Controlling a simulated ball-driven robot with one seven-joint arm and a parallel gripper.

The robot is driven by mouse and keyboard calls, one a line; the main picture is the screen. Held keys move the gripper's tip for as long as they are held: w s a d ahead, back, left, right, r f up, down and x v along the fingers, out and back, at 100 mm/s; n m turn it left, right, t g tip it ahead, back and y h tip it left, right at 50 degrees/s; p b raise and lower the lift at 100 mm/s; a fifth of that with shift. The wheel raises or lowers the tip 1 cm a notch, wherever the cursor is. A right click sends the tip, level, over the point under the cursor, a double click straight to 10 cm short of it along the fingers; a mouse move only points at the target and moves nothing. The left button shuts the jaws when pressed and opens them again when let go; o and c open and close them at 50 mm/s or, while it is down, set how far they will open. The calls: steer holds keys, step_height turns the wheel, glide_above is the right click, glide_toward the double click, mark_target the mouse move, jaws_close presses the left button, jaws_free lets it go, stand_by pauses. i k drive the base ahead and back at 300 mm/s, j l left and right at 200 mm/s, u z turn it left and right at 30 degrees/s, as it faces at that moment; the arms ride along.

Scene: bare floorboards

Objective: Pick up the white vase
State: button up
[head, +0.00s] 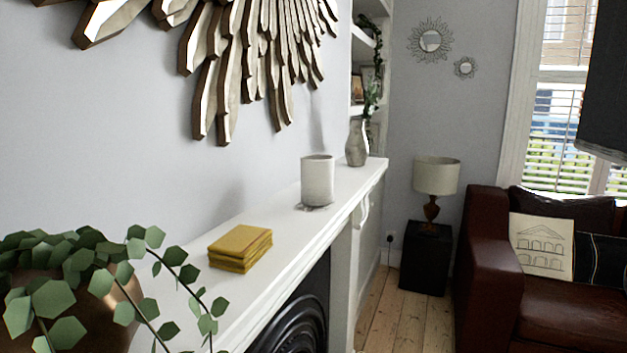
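A white cylindrical vase (317,180) stands upright on the white mantelpiece (285,228), around the middle of its length. A small grey, unclear patch lies at its base. A taller grey vase (357,143) with a narrow neck and green sprigs stands farther along, near the mantel's far end. My gripper is not in view.
A yellow stacked block (240,248) lies nearer on the mantel. A leafy plant in a copper pot (118,312) fills the lower left. Beyond are a black side table (426,262) with a lamp (436,178) and a brown leather sofa (488,260). Some floorboards (400,320) are clear.

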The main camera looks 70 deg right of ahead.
mark_target(316, 170)
steer(key=j+z, duration=0.2)
steer(key=z, duration=0.9)
